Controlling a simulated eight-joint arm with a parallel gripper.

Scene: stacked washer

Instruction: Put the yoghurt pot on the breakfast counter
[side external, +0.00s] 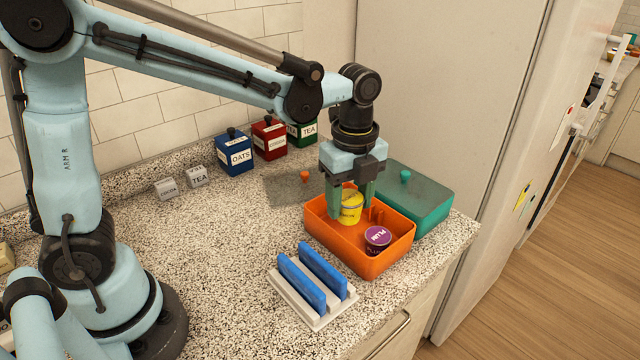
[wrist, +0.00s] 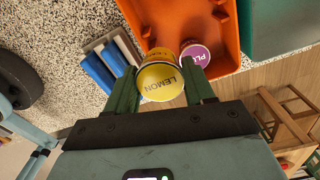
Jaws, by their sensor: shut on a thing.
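My gripper (side external: 351,205) has its green fingers down in the open orange tub (side external: 372,268). The fingers are on either side of this pot. A pot with a purple lid (side external: 378,235), marked PLUM, stands in the tub near its front corner; it also shows in the wrist view (wrist: 195,54). Whether the yellow pot touches the tub floor is hidden. I cannot tell which surface is the breakfast counter.
A teal tub (side external: 433,218) with a clear lid stands behind the orange one. A clear lid with an orange knob (side external: 304,176) lies left of it. A white rack with blue boards (side external: 302,284) stands in front. Canisters (side external: 235,155) line the wall. The worktop's left middle is clear.

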